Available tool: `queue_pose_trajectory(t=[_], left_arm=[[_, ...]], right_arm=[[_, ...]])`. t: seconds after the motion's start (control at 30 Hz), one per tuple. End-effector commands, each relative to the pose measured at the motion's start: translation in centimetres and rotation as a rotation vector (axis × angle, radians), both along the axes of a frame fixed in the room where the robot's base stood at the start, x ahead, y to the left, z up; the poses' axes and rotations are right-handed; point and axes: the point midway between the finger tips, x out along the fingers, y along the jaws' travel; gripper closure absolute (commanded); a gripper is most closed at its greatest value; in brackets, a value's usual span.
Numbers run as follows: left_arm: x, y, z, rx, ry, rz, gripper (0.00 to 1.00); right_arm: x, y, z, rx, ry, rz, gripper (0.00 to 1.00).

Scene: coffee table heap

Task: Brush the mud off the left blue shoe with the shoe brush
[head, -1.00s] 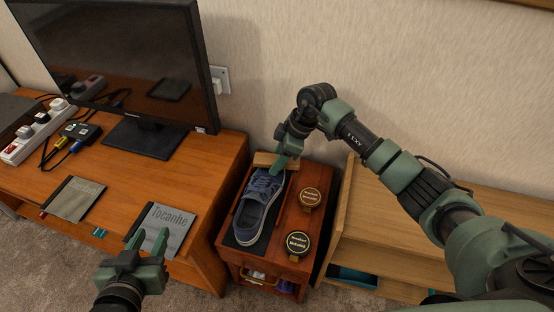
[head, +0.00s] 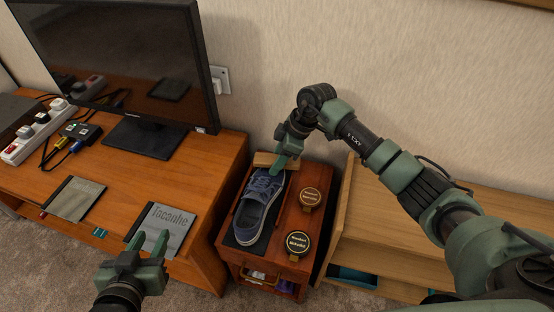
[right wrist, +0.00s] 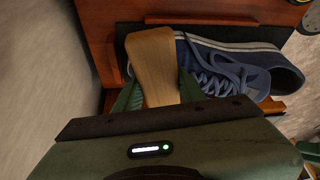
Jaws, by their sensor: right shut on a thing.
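One blue shoe (head: 259,210) with a pale sole lies on a dark mat (head: 232,240) on top of a small reddish wooden box (head: 288,269). The brush's pale wooden body also shows between the fingers in the right wrist view (right wrist: 153,62), beside the shoe (right wrist: 225,68). The bristles are hidden, and I cannot tell whether they touch the shoe. No mud is clear on the shoe. My left gripper (head: 149,243) is open and empty, away to the left.
Two round polish tins (head: 310,197) (head: 297,243) stand right of the shoe. A wooden desk (head: 205,185) on the left holds a monitor (head: 115,60), a power strip and two booklets. A light wooden cabinet (head: 400,240) stands to the right, the wall close behind.

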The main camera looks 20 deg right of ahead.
Motion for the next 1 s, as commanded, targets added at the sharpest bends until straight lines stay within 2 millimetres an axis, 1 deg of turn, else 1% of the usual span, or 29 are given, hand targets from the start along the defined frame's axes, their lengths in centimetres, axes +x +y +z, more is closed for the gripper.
queue_pose_trajectory(t=[1.0], left_arm=[[-0.44,0.18,-0.56,0.007,0.031,0.003,0.64]], right_arm=[[-0.13,-0.02,-0.22,-0.002,0.004,0.000,0.93]])
